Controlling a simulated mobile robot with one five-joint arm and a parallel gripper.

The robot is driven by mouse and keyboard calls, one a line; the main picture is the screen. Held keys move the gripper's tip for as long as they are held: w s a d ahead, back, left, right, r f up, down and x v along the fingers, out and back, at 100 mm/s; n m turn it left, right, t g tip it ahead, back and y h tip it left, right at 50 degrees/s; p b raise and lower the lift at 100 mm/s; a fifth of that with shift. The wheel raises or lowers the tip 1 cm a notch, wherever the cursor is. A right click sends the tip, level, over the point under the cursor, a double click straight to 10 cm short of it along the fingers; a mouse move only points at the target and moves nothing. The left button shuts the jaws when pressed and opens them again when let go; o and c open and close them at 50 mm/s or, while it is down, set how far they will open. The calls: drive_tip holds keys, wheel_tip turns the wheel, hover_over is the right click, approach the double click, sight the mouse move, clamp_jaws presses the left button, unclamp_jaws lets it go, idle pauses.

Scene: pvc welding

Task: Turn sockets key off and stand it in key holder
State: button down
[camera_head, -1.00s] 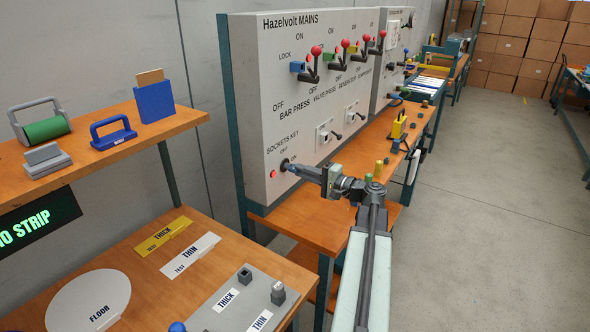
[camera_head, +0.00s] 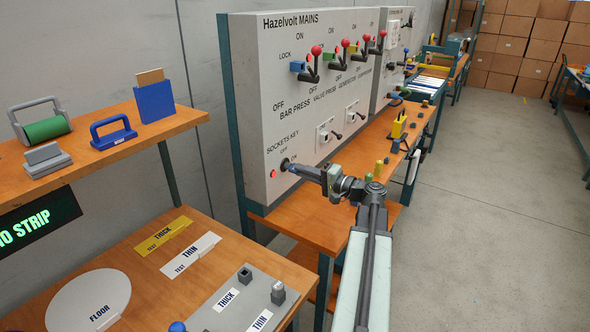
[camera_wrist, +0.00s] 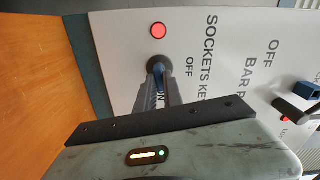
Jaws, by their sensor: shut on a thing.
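My gripper (camera_head: 298,168) points at the lock and is shut on the key. In the wrist view its fingers (camera_wrist: 157,92) lie on either side of the key and partly hide it and the ON label. I cannot pick out the key holder with certainty.
A red light (camera_head: 273,173) is beside the lock. Lever switches with red knobs (camera_head: 316,50) stand out from the panel (camera_head: 270,100) above. A yellow object (camera_head: 398,125) and several small parts stand on the bench (camera_head: 300,222) below. The floor at right is clear.

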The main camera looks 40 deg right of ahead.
drive_tip(key=n, duration=0.3)
drive_tip(key=shift+s+n, duration=0.1)
drive_tip(key=shift+n, duration=0.3)
drive_tip(key=n, duration=0.6)
drive_tip(key=shift+f, duration=0.1)
drive_tip(key=n, duration=0.6)
